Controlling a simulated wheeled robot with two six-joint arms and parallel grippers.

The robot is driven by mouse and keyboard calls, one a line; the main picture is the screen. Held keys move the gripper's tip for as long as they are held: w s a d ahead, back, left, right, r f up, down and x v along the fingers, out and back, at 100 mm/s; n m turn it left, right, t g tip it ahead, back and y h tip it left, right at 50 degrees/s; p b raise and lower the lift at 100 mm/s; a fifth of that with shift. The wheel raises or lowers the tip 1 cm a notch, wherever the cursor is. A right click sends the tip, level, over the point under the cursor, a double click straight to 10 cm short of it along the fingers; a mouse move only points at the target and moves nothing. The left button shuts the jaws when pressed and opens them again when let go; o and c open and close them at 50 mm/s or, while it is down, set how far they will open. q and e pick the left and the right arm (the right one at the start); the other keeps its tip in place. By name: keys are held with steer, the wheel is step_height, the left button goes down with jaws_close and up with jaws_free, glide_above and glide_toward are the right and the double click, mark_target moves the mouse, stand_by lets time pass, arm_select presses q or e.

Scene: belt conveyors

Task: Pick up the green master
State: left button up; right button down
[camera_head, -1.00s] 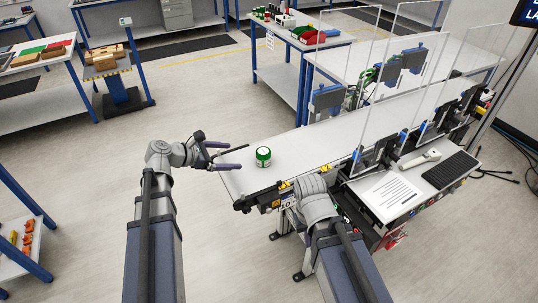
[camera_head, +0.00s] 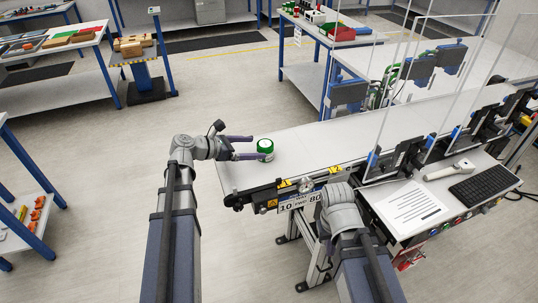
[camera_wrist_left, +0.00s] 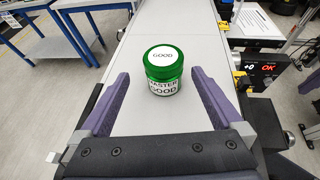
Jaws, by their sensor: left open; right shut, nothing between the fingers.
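The green master (camera_head: 265,148) is a small jar with a green lid and a white label, standing upright near the left end of the white conveyor belt (camera_head: 330,140). In the left wrist view the jar (camera_wrist_left: 163,72) reads "GOOD" on its lid and "MASTER GOOD" on its side. My left gripper (camera_head: 250,147) is open, its purple fingers on either side of the belt area just before the jar. In the wrist view its fingertips (camera_wrist_left: 160,78) straddle the jar with a gap on both sides. My right gripper is not visible; only my right arm shows at the lower right.
Clear upright panels (camera_head: 405,95) and clamp-like devices stand along the belt's right part. A keyboard (camera_head: 484,187) and a printed sheet (camera_head: 412,207) lie on the side shelf. The belt around the jar is clear.

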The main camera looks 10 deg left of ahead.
mark_target(272, 147)
arm_select(q)
steer(key=shift+b+x, duration=0.5)
steer(key=shift+x, duration=0.95)
steer(key=shift+b+x, duration=0.9)
steer(key=shift+x, duration=1.7)
steer(key=shift+s+d, duration=0.15)
steer(key=shift+s, duration=0.05)
steer(key=shift+c, duration=0.4)
jaws_close()
steer(key=shift+r, duration=0.1)
step_height(272, 147, up, 10)
steer(key=p, duration=1)
